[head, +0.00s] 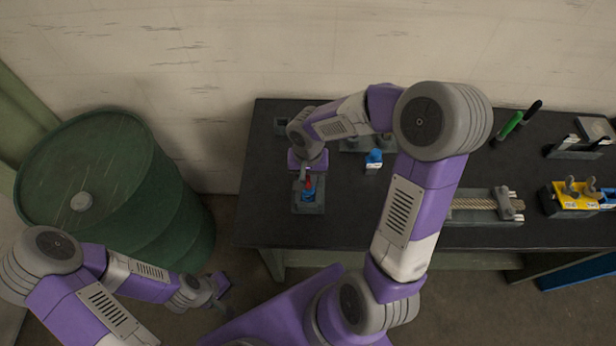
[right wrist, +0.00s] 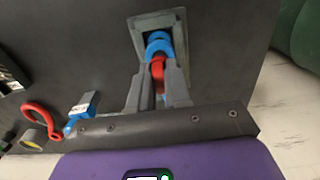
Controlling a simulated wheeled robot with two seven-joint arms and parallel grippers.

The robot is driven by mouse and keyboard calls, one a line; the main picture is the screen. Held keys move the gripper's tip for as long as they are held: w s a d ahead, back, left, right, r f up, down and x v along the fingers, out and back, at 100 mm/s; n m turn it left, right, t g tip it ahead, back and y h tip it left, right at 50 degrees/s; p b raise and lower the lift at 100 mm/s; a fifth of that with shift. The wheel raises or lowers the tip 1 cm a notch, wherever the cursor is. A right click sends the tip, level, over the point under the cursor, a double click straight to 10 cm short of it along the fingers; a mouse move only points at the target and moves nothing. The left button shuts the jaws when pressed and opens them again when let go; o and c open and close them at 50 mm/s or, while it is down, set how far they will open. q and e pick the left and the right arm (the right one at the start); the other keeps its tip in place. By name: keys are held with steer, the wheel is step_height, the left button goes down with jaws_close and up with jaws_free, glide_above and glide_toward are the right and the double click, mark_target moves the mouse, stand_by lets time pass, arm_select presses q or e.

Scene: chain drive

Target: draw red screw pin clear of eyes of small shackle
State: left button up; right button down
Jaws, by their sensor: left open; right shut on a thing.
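The small shackle (right wrist: 158,44) is blue and sits in a grey holder (right wrist: 178,19) at the left end of the bench. The shackle also shows in the head view (head: 308,195). The red screw pin (right wrist: 158,68) lies between the fingers of my right gripper (right wrist: 159,78), which is shut on it. The pin meets the blue shackle in the right wrist view; how far it sits in the eyes is hidden. In the head view my right gripper (head: 308,174) is right above the holder. My left gripper (head: 219,291) is open and empty, off the bench at lower left.
A green drum (head: 110,190) stands left of the dark bench (head: 265,190). A blue-topped block (head: 373,160) is right of the holder. Further right are a chain fixture (head: 475,203), a yellow block (head: 572,199) and tools with green and black handles (head: 510,125).

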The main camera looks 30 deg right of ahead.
step_height(320, 180, up, 11)
steer(key=p, duration=0.7)
steer(key=shift+w+f, duration=0.15)
steer(key=shift+w, duration=0.05)
stand_by(0.9)
steer(key=shift+d, duration=0.1)
